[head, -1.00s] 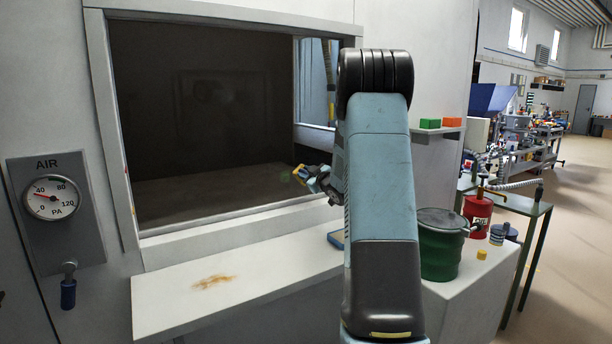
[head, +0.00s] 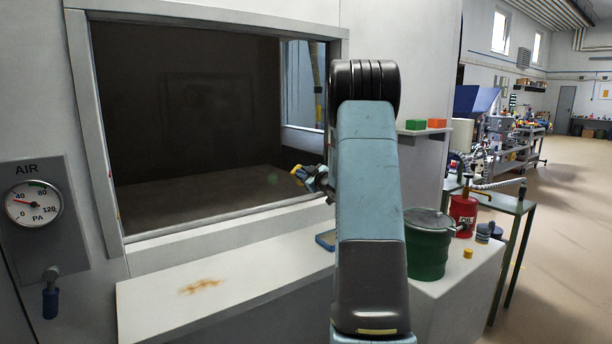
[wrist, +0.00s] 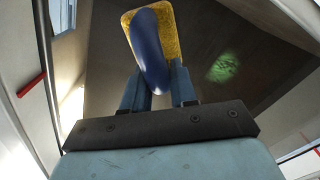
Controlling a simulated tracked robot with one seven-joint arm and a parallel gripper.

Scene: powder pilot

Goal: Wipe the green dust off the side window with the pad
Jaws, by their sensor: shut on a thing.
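The side window (head: 190,110) is a large dark pane in a pale frame, left of my arm in the head view. My gripper (head: 322,180) is near its lower right part, partly hidden behind my arm. It is shut on the pad, whose yellow face shows in the head view (head: 299,172). In the wrist view the pad (wrist: 169,22) has a yellow face and a blue handle (wrist: 148,50) between my fingers (wrist: 158,88). The green dust (wrist: 224,67) is a round patch on the pane, right of the pad and apart from it in the picture.
A white ledge (head: 240,270) below the window bears a brown stain (head: 200,286) and a blue tray (head: 326,241). A green drum (head: 428,250) and a red oil can (head: 463,213) stand right of my arm. A gauge panel (head: 35,205) is at the left.

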